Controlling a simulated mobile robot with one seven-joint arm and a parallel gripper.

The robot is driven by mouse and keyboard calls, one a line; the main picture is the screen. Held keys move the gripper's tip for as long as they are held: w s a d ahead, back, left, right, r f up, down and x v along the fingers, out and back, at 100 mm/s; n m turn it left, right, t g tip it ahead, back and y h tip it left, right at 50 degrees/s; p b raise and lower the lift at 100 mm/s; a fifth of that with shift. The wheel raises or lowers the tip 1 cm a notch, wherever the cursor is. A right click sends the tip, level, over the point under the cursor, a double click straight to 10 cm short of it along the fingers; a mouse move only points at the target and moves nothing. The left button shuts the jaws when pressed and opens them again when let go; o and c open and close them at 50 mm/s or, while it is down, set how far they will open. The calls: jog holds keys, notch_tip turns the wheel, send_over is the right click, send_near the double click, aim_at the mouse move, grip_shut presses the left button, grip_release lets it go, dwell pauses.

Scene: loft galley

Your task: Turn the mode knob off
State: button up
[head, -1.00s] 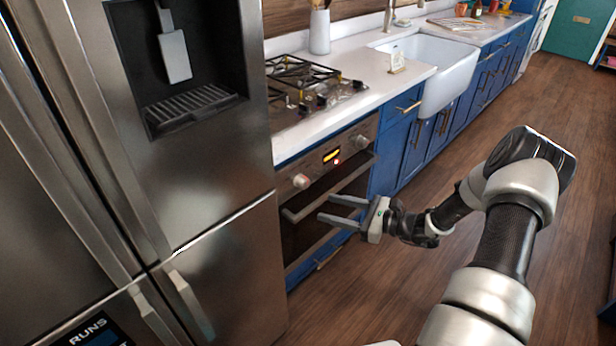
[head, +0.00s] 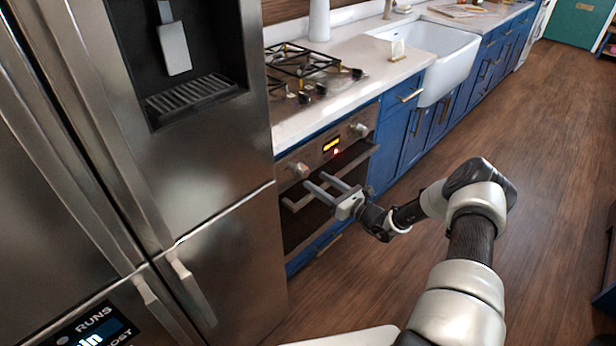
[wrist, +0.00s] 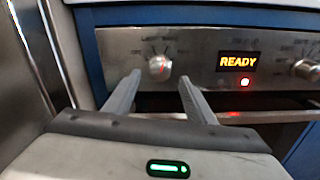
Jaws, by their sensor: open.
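The oven's control panel (head: 330,150) has two round knobs with a lit yellow display between them, which reads READY (wrist: 238,62) in the wrist view, and a small red light below. The left knob (head: 301,170) is pale with a reddish mark; it shows in the wrist view (wrist: 159,66) under small lettering too blurred to read surely. The right knob (head: 360,130) also shows at the wrist view's right edge (wrist: 305,69). I cannot read which is labelled mode. My gripper (head: 315,179) is open and empty, its fingers pointing toward the left knob, apparently short of it.
The oven handle (head: 330,182) runs below the panel, close to my fingers. A steel fridge (head: 225,220) stands at the left. A gas cooktop (head: 305,75) and white counter (head: 385,65) lie above.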

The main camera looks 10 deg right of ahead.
aim_at(306, 175)
jog(key=shift+x, duration=2.8)
jog(key=c, duration=1)
jog(key=shift+c, duration=0.2)
